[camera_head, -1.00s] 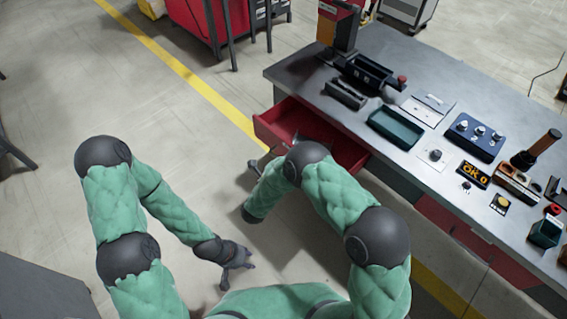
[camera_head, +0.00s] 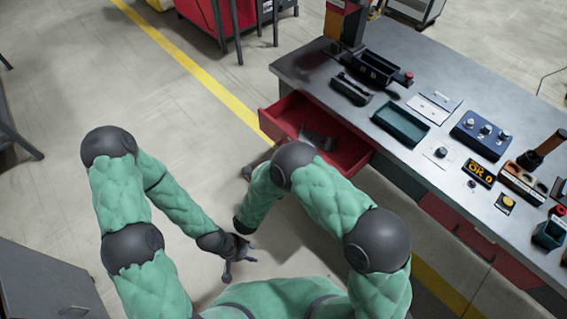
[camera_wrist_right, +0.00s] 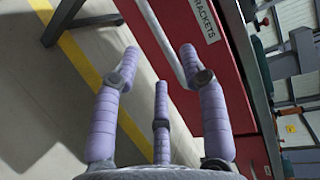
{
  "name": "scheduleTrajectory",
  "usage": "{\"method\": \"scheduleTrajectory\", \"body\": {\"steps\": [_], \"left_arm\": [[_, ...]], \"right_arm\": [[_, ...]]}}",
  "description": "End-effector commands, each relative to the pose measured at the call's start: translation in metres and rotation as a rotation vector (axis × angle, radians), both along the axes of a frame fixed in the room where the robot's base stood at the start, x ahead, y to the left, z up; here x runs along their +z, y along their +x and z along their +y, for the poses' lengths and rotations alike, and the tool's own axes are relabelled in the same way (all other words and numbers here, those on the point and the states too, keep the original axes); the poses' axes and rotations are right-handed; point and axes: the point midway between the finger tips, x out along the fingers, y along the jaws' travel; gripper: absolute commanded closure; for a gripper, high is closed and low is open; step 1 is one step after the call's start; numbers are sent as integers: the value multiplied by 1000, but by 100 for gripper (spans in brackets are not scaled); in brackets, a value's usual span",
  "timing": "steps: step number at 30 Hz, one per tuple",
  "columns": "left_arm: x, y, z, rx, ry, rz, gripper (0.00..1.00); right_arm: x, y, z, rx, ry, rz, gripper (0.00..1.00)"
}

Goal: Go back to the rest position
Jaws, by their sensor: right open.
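My left gripper (camera_head: 238,262) hangs over the bare floor, left of the workbench, in the head view. Its small dark fingers look spread, with nothing seen between them. My right forearm points down beside it, and my right gripper cannot be clearly made out in that view. In the right wrist view, my right gripper (camera_wrist_right: 160,72) is open and empty. Its lilac fingers stand apart in front of a red drawer front (camera_wrist_right: 195,75) labelled "BRACKETS", with a pale bar handle. I cannot tell whether a finger touches it.
The workbench (camera_head: 405,65) stands at the right, with trays, a control box and other items on it. Its red drawer (camera_head: 350,152) is pulled out near my right arm, with something grey inside. A red cabinet (camera_head: 190,8) stands at the back.

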Motion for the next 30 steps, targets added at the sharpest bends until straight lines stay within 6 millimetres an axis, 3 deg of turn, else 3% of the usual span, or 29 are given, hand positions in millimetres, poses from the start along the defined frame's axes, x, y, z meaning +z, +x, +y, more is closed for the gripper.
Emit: {"method": "scheduleTrajectory", "body": {"steps": [5, 22, 26, 30], "left_arm": [[0, 0, 0, 0, 0, 0, 60], [0, 0, 0, 0, 0, 0, 60], [1, 0, 0, 0, 0, 0, 60], [3, 0, 0, 0, 0, 0, 60]], "right_arm": [[2, -9, 4, 0, 0, -1, 57], [-1, -10, 1, -11, 10, 8, 57], [-22, -21, -23, -108, 93, 76, 57], [-68, -63, -71, -376, 306, 205, 57]]}}
